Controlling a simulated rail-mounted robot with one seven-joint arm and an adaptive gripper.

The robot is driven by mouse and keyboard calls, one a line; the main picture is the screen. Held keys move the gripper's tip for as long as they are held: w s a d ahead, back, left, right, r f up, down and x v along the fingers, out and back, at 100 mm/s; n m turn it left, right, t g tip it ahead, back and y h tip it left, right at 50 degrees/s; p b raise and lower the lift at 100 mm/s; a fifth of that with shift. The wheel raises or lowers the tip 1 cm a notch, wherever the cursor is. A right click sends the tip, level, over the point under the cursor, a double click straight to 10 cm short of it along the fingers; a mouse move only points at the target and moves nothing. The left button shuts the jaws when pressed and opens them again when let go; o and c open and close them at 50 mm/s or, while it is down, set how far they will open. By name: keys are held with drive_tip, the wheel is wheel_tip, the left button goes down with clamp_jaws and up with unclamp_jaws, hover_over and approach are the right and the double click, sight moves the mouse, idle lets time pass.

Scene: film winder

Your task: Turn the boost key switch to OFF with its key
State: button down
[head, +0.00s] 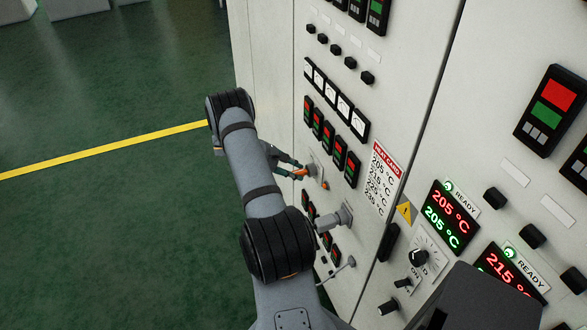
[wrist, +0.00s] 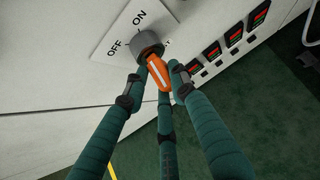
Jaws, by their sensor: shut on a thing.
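The boost key switch (wrist: 147,45) is a grey round barrel on a white plate (wrist: 112,42) marked OFF and ON in the wrist view. Its orange key (wrist: 158,73), with a white stripe, sits at the barrel and points down and slightly right in the picture. I cannot tell which mark the switch is set to. My gripper (wrist: 156,80) has teal fingers on both sides of the key and a third below, and is shut on it. In the head view my gripper (head: 297,172) is at the cabinet face, partly behind my arm; the switch is small there.
The pale cabinet (head: 270,60) carries a row of meters (head: 335,98), red-green displays (head: 327,135) and black knobs (head: 337,50). A grey protruding fitting (head: 335,217) is just below the switch. Green floor left of the cabinet is open, with a yellow line (head: 100,150).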

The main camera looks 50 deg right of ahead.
drive_tip(key=shift+w+d+f+n+g+y+b, duration=0.1)
drive_tip(key=shift+d+f+n+g+y+b, duration=0.15)
drive_tip(key=shift+g+y+b, duration=0.3)
drive_tip(key=shift+r+g, duration=0.1)
drive_tip(key=shift+g, duration=0.25)
drive_tip(key=shift+a+r+n+b, duration=0.1)
drive_tip(key=shift+n+b, duration=0.15)
drive_tip(key=shift+b, duration=0.05)
drive_tip(key=c, duration=1.4)
unclamp_jaws()
drive_tip(key=shift+o, duration=0.2)
drive_tip(key=shift+a, duration=0.1)
drive_tip(key=v, duration=1.2)
